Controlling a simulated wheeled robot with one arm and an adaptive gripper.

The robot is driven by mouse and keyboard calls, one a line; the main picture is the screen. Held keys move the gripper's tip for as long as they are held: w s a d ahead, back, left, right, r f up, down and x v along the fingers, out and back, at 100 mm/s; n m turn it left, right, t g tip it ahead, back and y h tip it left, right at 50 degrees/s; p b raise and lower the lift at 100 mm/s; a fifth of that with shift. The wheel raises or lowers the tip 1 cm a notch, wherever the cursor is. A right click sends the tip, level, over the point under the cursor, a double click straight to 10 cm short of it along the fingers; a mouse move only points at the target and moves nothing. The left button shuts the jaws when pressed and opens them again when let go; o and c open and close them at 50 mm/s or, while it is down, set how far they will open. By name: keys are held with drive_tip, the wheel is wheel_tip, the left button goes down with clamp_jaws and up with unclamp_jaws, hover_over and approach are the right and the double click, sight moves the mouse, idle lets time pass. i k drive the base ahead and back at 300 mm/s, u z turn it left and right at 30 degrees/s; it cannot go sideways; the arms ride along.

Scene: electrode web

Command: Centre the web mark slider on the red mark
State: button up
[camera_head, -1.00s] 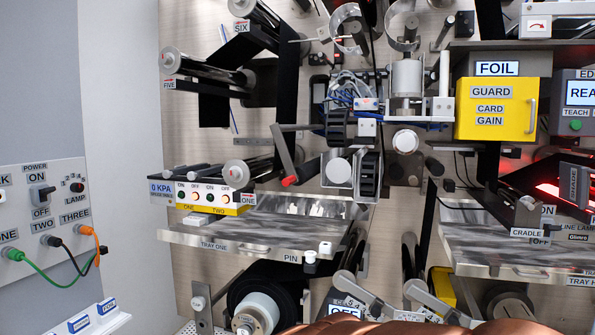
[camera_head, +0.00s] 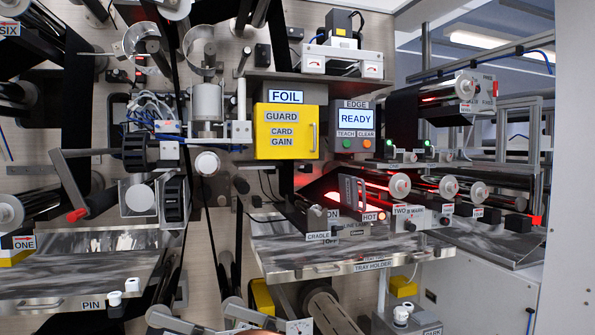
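I cannot make out the web mark slider for certain. A small white label plate (camera_head: 408,212), whose text seems to end in "MARK", stands at the right of the tray holder with a dark knob on it. No red mark can be clearly told apart: a glowing red strip (camera_head: 378,188) lies along the dark web by the cradle, and a red block (camera_head: 535,221) sits at the far right end of the rollers. My gripper is not in view. Only a sliver of copper-coloured surface shows at the bottom edge, probably part of my arm.
The tray holder (camera_head: 372,266) juts out below the rollers. A yellow guard box (camera_head: 286,131) and an edge unit (camera_head: 355,117) reading READY are above. The pin tray (camera_head: 45,303) juts out lower left.

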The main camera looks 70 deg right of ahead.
sight(409, 226)
drive_tip(key=z, duration=2.7)
